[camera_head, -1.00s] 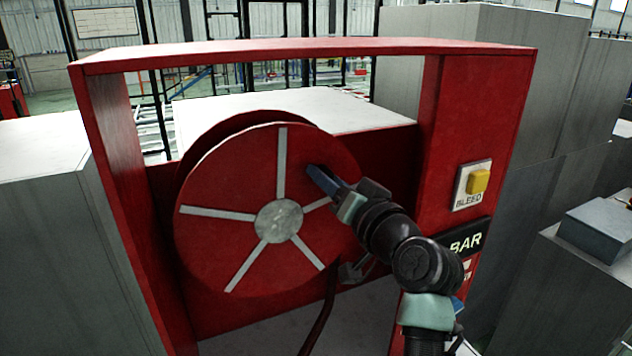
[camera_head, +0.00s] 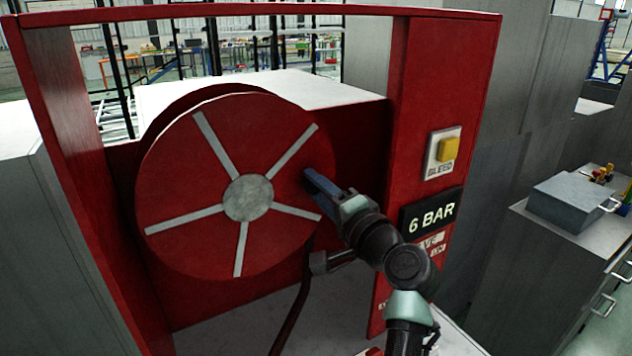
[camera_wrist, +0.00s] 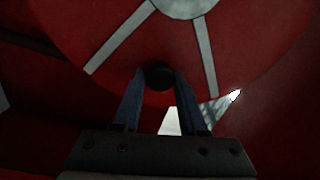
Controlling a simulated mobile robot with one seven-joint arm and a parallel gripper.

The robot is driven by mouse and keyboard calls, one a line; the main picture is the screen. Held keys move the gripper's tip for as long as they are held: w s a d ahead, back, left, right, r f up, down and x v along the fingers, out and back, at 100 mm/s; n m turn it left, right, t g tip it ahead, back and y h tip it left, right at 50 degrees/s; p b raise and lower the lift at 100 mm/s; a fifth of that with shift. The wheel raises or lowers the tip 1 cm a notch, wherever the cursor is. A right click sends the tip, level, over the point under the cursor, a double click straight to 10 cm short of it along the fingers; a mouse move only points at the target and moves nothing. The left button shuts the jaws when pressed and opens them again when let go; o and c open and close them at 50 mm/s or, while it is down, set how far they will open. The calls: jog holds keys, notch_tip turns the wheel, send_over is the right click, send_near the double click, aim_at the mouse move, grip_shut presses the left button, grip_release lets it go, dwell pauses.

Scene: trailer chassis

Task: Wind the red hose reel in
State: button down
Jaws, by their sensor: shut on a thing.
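The red hose reel (camera_head: 190,180) is a round disc with pale spokes and a grey hub (camera_head: 248,198), set inside a red frame (camera_head: 412,70). My gripper (camera_head: 312,180) is at the right side of the disc, a little above hub height, between two spokes. In the wrist view, my gripper (camera_wrist: 160,82) has its blue fingers on either side of a dark round handle (camera_wrist: 160,74) on the reel face and is shut on it. The handle is mostly hidden by the fingers in the head view. A dark hose (camera_head: 292,310) hangs below the reel at the right.
A yellow BLEED button (camera_head: 448,149) and a "6 BAR" display (camera_head: 432,211) sit on the right post, close to my arm. A dark hose guide (camera_head: 330,262) sticks out below my gripper. A grey box (camera_head: 572,200) stands on a cabinet at the right.

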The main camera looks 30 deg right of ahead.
jog(key=shift+f+m, duration=0.3)
jog(key=shift+f, duration=0.2)
jog(key=shift+c, duration=2.2)
grip_release()
jog(key=s+b, duration=0.3)
jog(key=s, duration=1)
jog(key=shift+d+b, duration=0.25)
jog(key=shift+b, duration=0.1)
jog(key=shift+f, duration=0.1)
